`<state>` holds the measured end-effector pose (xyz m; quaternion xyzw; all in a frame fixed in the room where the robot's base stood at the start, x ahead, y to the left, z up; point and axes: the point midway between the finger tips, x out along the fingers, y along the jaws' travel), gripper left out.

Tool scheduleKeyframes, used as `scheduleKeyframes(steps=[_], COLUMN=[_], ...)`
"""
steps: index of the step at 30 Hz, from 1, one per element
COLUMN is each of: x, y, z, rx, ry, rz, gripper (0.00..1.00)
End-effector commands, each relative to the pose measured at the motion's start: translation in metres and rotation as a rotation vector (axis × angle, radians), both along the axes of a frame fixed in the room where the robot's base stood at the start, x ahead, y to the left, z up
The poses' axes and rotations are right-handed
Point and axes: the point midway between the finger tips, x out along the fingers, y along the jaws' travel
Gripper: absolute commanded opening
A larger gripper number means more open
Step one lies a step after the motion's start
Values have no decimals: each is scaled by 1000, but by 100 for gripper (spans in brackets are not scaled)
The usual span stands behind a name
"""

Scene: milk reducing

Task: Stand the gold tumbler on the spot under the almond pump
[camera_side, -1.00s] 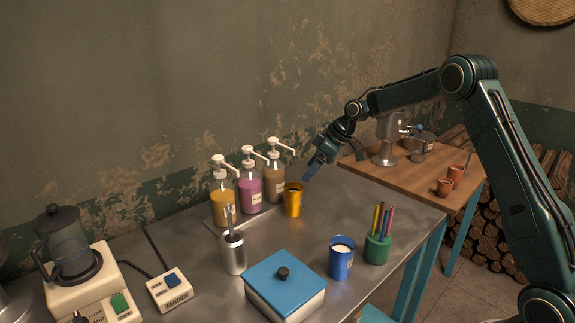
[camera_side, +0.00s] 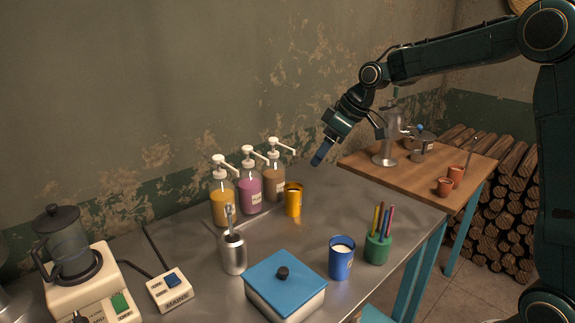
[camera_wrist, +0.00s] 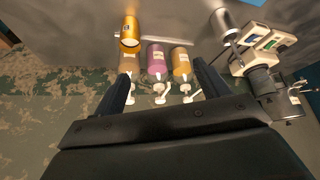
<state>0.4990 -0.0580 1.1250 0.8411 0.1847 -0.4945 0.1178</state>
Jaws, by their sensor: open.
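The gold tumbler (camera_side: 293,201) stands upright on the metal table, just right of the tan-brown pump bottle (camera_side: 275,184). That bottle's white spout points right, and its tip appears above the tumbler in the side view; any marked spot there cannot be made out. In the wrist view the tumbler (camera_wrist: 130,33) partly covers the brown bottle. A purple bottle (camera_side: 249,190) and a yellow bottle (camera_side: 222,204) stand to the left; labels are too small to read surely. My gripper (camera_side: 349,150) is open and empty, above and right of the tumbler, apart from it.
The metal table right of the tumbler is clear.

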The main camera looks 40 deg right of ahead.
Motion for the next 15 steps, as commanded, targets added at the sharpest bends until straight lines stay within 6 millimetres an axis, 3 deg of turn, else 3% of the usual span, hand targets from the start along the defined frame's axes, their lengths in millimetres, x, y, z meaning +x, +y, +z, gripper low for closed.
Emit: scheduleKeyframes(steps=[6, 15], x=[-54, -133], y=[24, 46], z=[31, 52], rx=[-14, -21], ry=[9, 17], rz=[-68, -170], gripper=[74, 74])
